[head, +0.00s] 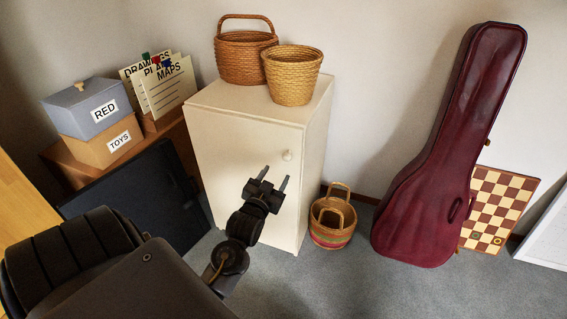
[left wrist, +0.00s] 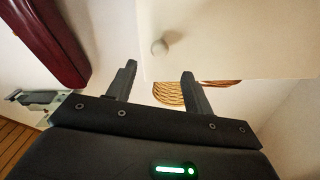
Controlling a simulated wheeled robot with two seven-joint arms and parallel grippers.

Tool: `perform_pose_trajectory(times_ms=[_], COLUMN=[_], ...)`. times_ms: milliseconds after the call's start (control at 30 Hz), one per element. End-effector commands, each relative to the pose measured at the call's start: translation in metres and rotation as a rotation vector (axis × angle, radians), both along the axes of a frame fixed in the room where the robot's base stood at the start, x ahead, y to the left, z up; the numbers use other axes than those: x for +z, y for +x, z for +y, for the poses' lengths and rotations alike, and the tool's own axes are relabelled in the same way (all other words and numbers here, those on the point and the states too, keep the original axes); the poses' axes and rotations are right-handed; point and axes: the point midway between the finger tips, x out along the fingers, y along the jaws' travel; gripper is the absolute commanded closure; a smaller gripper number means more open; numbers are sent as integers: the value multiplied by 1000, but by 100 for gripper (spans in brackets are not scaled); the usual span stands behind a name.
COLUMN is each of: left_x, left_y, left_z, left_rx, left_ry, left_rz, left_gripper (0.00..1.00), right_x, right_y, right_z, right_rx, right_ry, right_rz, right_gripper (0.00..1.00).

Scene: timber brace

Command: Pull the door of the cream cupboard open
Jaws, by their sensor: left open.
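The cream cupboard (head: 320,135) stands against the wall in the head view. Its door (head: 235,160) looks shut and has a small round pale knob (head: 287,155) near the upper right corner. My left gripper (head: 276,174) is open and empty in front of the door, just below the knob in the picture. In the left wrist view the knob (left wrist: 159,47) shows beyond the fingertips, between the two fingers (left wrist: 159,72) and apart from them. The door (left wrist: 235,40) fills much of that view. My right gripper is not in view.
Two wicker baskets (head: 245,55) (head: 293,75) stand on the cupboard. A striped basket (head: 332,222) stands on the floor at its right, near a dark red instrument case (head: 440,160). A dark panel (head: 135,205) leans at the left. Grey carpet (head: 330,285) in front is clear.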

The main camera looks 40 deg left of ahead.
Motion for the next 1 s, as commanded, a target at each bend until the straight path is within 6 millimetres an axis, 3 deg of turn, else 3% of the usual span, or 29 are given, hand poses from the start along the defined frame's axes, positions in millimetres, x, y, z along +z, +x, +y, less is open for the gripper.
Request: perform_pose_trajectory(times_ms=[200, 400, 833, 1000], left_x=[-1, -1, -1, -1], left_y=[41, 66, 75, 75], left_z=[14, 23, 26, 26], left_rx=[0, -1, -1, -1], left_ry=[0, 1, 0, 0], left_rz=[-1, 1, 1, 1], left_gripper=[48, 48, 48, 69], right_x=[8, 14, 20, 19], right_y=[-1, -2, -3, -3], right_z=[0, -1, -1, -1], right_rx=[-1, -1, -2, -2], right_ry=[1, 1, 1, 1], right_rz=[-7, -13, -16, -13], right_gripper=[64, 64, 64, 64])
